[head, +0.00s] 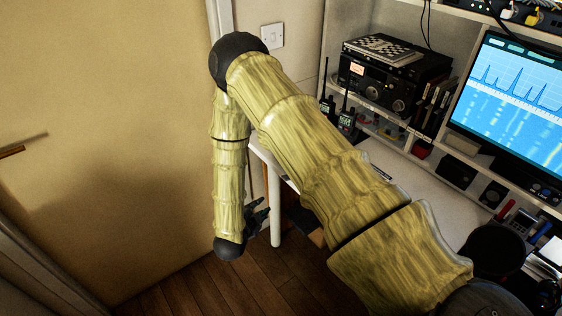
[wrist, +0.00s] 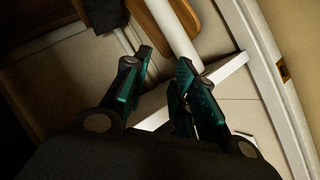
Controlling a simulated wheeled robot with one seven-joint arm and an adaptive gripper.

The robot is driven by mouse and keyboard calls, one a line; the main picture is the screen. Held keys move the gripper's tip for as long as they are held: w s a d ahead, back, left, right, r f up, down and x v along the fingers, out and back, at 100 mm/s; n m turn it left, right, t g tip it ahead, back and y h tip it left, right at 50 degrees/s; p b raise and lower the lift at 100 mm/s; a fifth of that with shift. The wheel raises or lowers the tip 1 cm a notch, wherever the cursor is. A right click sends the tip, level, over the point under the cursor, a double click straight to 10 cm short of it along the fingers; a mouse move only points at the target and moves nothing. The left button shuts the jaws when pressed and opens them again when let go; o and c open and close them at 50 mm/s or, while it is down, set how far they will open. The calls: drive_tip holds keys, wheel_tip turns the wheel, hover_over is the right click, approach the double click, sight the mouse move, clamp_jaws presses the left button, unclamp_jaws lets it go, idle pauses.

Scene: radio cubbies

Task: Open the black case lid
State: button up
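I cannot pick out a black case with a lid for certain. A small black box (head: 455,172) and another small dark box (head: 492,194) sit at the back of the white desk, below the monitor; I cannot tell whether either has a lid. My gripper (head: 259,216) hangs low, beside the left end of the desk and far from these boxes. In the wrist view its two green-lined fingers (wrist: 164,58) stand apart with nothing held between them. My arm hides part of the desk.
The white desk (head: 420,190) has a leg (head: 274,205) close to my gripper. A monitor (head: 512,95) stands at right. Shelves hold a black radio (head: 385,80) with a chessboard (head: 383,49) on top. A door (head: 100,130) is at left; wooden floor (head: 185,287) lies below.

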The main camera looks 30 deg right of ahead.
drive_tip(key=w+d+r+m+g+h, duration=0.1)
drive_tip(key=w+r+m+g+h, duration=0.2)
drive_tip(key=r+m+g+h, duration=0.8)
drive_tip(key=w+d+r+m+t+y+p, duration=0.1)
drive_tip(key=d+r+m+t+y+p, duration=0.1)
drive_tip(key=d, duration=0.8)
drive_tip(key=shift+d+r+m+t+y, duration=0.2)
drive_tip(key=shift+d+m+t+y, duration=0.2)
drive_tip(key=shift+m+t+y, duration=0.5)
drive_tip(key=shift+w, duration=0.1)
clamp_jaws()
